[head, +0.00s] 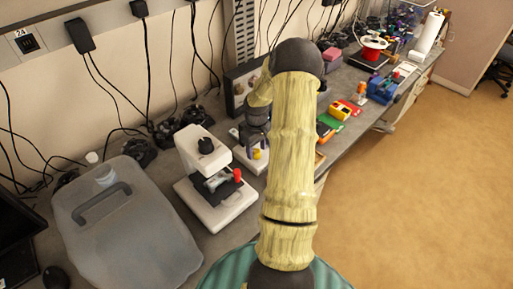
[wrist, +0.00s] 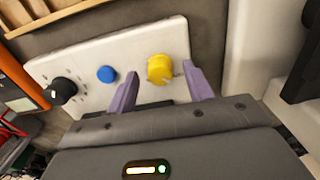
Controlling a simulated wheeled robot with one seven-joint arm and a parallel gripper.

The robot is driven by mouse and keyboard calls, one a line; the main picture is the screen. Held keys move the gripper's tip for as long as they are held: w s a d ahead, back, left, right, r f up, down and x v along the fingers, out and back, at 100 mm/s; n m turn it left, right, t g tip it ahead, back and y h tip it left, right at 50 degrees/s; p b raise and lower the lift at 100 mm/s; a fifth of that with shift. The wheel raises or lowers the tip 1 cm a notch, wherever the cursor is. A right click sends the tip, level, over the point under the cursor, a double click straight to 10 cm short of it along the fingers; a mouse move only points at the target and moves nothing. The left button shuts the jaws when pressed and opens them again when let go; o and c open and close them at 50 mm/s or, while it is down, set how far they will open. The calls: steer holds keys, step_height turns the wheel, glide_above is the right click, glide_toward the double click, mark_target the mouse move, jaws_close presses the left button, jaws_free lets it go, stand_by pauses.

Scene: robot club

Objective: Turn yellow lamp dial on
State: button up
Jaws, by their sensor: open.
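The yellow lamp dial (wrist: 160,68) sits on a white panel (wrist: 92,64) in the wrist view, with a small pale mark on its lower right edge. My gripper (wrist: 160,72) is open, its two purple fingers on either side of the dial. The left finger is a little apart from it; the right finger is close to its edge, and I cannot tell if they touch.
A blue button (wrist: 107,74) and a black dial (wrist: 62,90) share the panel, left of the yellow dial. A white microscope (head: 212,180) and a grey translucent container (head: 130,235) stand left of my arm. Colored boxes (head: 340,110) lie to the right on the bench.

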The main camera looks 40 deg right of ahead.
steer(key=shift+f, duration=0.3)
steer(key=c, duration=1)
steer(key=shift+o, duration=0.2)
